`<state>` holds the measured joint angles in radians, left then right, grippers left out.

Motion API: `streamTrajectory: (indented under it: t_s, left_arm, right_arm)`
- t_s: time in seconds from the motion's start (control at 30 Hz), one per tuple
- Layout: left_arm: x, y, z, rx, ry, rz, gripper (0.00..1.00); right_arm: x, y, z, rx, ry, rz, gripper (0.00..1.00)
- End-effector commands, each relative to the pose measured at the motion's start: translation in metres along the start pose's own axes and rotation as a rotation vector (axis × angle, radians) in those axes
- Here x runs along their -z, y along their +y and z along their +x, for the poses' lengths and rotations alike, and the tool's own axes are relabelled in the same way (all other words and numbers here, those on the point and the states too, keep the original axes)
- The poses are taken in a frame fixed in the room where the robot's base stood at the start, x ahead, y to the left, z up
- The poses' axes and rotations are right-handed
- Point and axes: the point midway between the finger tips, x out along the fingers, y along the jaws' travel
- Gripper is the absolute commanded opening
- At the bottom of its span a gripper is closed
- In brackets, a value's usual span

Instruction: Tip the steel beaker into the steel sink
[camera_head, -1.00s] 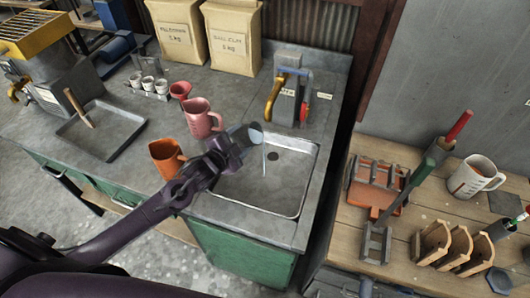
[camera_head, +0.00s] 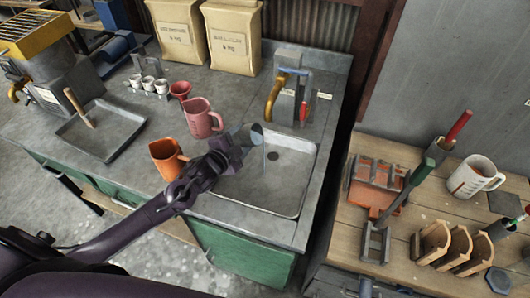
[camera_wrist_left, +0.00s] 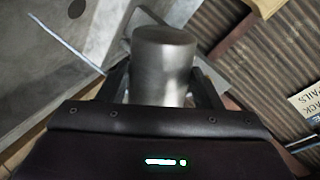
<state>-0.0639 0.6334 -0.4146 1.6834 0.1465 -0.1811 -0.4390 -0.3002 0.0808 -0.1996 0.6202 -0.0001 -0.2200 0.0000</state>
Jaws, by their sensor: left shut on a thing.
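The steel beaker (camera_head: 257,133) is tipped over the left part of the steel sink (camera_head: 262,196), above its floor and apart from it. My left gripper (camera_head: 236,140) is shut on the beaker. In the left wrist view the beaker (camera_wrist_left: 165,62) stands between the two fingers (camera_wrist_left: 165,88), its closed end towards the camera. The sink's drain hole (camera_wrist_left: 76,9) shows at the top left there. The beaker's mouth is hidden in that view. My right gripper is not in view.
A pink jug (camera_head: 203,119) and an orange jug (camera_head: 168,158) stand close to the left of my gripper. A wooden bench (camera_head: 390,245) with racks and a white jug (camera_head: 474,177) is at the right.

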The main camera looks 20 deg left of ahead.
Motion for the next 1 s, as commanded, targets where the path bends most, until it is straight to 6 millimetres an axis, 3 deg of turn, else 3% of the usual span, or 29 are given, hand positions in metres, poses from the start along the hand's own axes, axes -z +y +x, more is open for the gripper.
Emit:
streamTrajectory:
  t_s: [1.0]
  left_arm:
    - [0.0011, 0.0020, 0.0010, 0.003, -0.032, 0.100, 0.29]
  right_arm:
    - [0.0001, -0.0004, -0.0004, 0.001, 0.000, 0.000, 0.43]
